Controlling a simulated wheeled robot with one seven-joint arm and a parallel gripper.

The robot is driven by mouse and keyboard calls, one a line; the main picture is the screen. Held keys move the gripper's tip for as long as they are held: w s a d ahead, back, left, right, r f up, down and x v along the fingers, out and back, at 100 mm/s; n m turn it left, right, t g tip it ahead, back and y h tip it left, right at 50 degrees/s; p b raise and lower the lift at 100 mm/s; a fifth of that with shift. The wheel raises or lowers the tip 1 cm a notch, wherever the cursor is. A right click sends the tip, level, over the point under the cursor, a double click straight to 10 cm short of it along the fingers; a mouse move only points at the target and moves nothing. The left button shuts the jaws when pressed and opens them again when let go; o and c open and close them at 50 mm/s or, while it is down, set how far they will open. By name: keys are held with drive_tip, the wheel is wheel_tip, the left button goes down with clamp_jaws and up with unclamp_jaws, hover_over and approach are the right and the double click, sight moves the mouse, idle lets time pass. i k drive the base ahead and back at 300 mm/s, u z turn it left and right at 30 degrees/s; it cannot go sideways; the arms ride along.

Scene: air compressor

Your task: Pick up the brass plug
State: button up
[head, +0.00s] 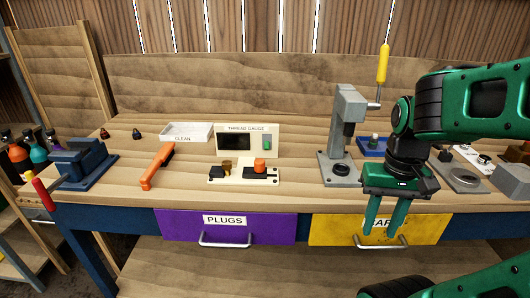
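A small brass-coloured cylinder (227,168), which looks like the brass plug, stands at the left of a cream plate in front of the thread gauge. My gripper (382,232) points down at the right, in front of the bench edge and before the yellow drawer. Its two green fingers are apart with nothing between them. It is well to the right of the brass cylinder and apart from it.
The cream plate (216,178) also holds a black block with an orange knob (260,165). The thread gauge (247,141) stands behind it. An orange-handled tool (157,167) lies left. A grey press (347,130) with a yellow handle stands between plate and arm. A purple drawer (175,226) is below.

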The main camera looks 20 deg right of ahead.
sight(227, 165)
drive_tip(key=k, duration=1.3)
drive_tip(key=u, duration=0.5)
drive_tip(key=i, duration=1.95)
drive_tip(key=z, duration=0.7)
